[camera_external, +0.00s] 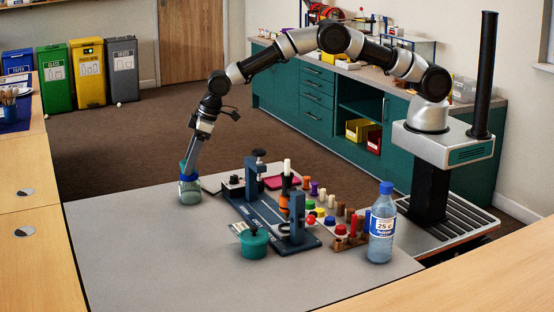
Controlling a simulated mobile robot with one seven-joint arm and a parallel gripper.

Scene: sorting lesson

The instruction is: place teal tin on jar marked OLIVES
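A round teal tin (255,246) with a dark knob on its lid stands on the grey table, left of the blue clamp device. A short glass jar (190,193) with greenish contents stands farther back on the left. Its marking is too small to read, so I cannot tell whether it says OLIVES. My gripper (187,172) points down at the jar's top, where blue-teal parts show. I cannot tell whether the fingers touch the jar, hold something, or are open.
A blue clamp device (262,211) stands mid-table, with several coloured pegs (322,213) beside it. A blue-capped bottle (382,228) stands at the right. The table's front left is clear. A wooden counter (32,254) borders the left side.

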